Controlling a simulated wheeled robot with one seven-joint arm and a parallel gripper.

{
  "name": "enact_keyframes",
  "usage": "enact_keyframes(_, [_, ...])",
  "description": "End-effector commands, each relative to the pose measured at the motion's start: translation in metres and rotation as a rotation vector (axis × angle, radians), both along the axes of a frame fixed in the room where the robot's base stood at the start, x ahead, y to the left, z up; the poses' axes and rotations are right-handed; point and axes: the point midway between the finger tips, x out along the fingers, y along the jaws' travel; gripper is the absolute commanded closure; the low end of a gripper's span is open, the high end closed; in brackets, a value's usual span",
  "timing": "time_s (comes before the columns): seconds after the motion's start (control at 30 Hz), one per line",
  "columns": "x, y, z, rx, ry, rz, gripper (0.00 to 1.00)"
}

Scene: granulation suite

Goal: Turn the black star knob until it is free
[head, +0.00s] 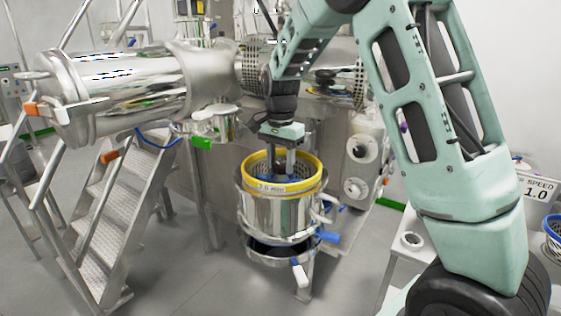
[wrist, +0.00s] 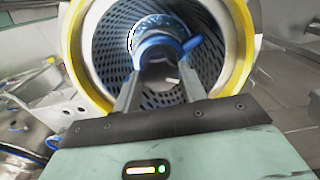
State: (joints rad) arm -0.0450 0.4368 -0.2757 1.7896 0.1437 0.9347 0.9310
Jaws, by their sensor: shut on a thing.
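My gripper (head: 281,172) points down into the round steel mill housing (head: 272,215) with a yellow rim (head: 314,180). In the wrist view its two fingers (wrist: 159,66) reach inside the perforated screen (wrist: 110,45) and are shut on a small dark part, the black star knob (wrist: 157,70), at the middle. The knob is mostly hidden by the fingers, so its lobes cannot be made out. A blue part (wrist: 185,47) with a grey, shiny round piece lies just beyond the fingertips.
A blue-handled clamp (head: 328,237) and a white-ended lever (head: 299,273) stick out of the housing. Metal stairs (head: 115,215) and a large steel cylinder (head: 130,82) stand at left. A small table (head: 405,268) is at lower right. The yellow rim surrounds my fingers.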

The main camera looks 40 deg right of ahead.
Motion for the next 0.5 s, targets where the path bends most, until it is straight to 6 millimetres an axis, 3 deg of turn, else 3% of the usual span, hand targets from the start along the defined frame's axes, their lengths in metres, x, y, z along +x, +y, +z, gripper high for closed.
enact_keyframes(0.5, [0.0000, -0.0006, 0.0008, -0.001, -0.001, 0.408, 0.81])
